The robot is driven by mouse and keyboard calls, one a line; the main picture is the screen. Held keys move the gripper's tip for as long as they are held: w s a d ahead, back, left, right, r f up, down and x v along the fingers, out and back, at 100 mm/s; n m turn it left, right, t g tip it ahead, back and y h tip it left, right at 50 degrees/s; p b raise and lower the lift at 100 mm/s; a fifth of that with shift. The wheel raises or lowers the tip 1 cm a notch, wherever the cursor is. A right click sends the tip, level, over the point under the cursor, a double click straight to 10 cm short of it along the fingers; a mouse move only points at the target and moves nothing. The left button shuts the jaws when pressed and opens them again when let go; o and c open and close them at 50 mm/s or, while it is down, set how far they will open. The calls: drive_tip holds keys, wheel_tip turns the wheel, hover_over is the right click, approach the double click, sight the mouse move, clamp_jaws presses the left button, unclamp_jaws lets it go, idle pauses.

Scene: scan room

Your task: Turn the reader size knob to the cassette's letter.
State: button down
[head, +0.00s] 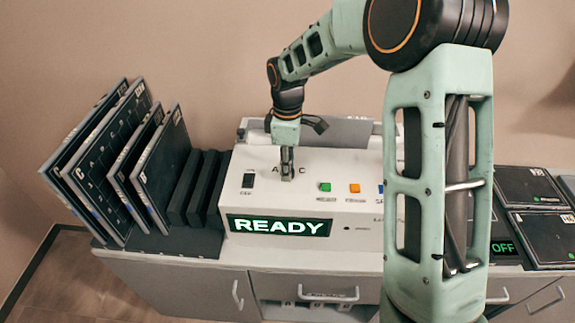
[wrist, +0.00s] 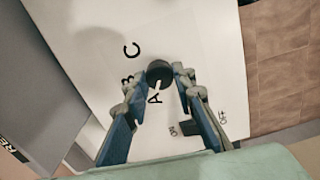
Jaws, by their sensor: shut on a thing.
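The reader (head: 300,205) is a white console with a lit READY display (head: 278,227). Its size knob (wrist: 160,74) is round and dark, with the letters A, B and C printed around it in the wrist view. The knob's white mark points towards A (wrist: 153,97). My gripper (head: 287,170) reaches down onto the reader top and hides the knob in the head view. In the wrist view my gripper (wrist: 161,76) has a finger on each side of the knob, shut on it. Several dark cassettes (head: 163,168) lean in a rack at the left; I cannot tell which one the task means.
Flat dark panels (head: 541,238) lie at the far right, near a small OFF display (head: 503,247).

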drive_tip(key=shift+n, duration=0.3)
drive_tip(key=c, duration=1.6)
unclamp_jaws()
drive_tip(key=shift+r, duration=0.1)
wheel_tip(320, 180, up, 12)
